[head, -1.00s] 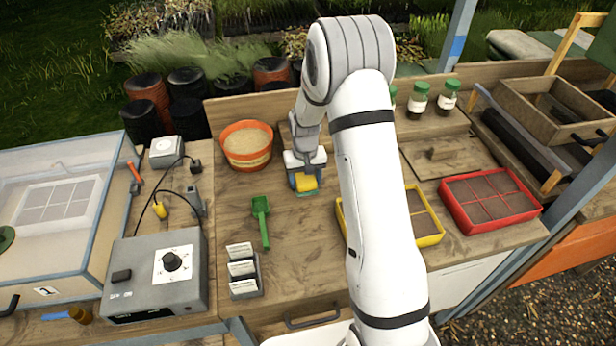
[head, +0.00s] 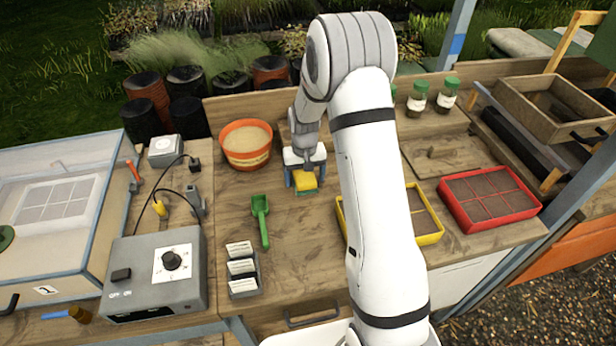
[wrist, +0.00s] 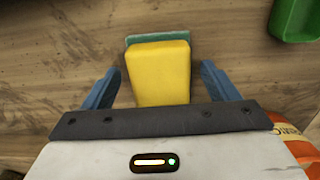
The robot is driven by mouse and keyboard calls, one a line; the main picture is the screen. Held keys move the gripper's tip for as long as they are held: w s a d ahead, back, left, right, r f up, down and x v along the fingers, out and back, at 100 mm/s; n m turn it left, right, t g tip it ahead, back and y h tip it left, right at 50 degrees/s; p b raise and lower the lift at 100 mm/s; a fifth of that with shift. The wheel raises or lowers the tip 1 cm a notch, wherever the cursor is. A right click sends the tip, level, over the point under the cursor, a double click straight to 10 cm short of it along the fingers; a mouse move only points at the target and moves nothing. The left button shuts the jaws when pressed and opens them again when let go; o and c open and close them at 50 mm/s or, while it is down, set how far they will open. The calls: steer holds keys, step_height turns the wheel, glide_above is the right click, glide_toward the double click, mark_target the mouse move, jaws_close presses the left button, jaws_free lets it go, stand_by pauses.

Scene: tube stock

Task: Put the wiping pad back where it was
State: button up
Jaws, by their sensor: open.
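The wiping pad (head: 306,182) is a yellow block with a green underside, on the wooden bench top in the head view. It shows large in the wrist view (wrist: 160,72), between my fingers. My gripper (head: 304,180) points down over the pad with its blue fingers spread. In the wrist view my gripper (wrist: 163,88) has a finger on each side of the pad, with a visible gap on both sides. The pad's near end is hidden by the gripper body.
An orange tub (head: 247,145) stands left of my gripper. A green scoop (head: 261,220) lies in front-left, with a label holder (head: 242,270) nearer. A yellow-framed tray (head: 428,222) is partly behind my arm; a red tray (head: 489,197) is right. Bench between scoop and arm is clear.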

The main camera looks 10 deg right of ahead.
mark_target(305, 177)
step_height(305, 177, up, 11)
steer(key=b, duration=0.1)
steer(key=s+r+t, duration=0.2)
steer(key=s+r, duration=0.9)
steer(key=s, duration=0.2)
steer(key=s+d+r+t, duration=0.1)
steer(key=s, duration=1.4)
steer(key=shift+s+d, duration=0.15)
steer(key=shift+s, duration=0.1)
steer(key=shift+r, duration=0.1)
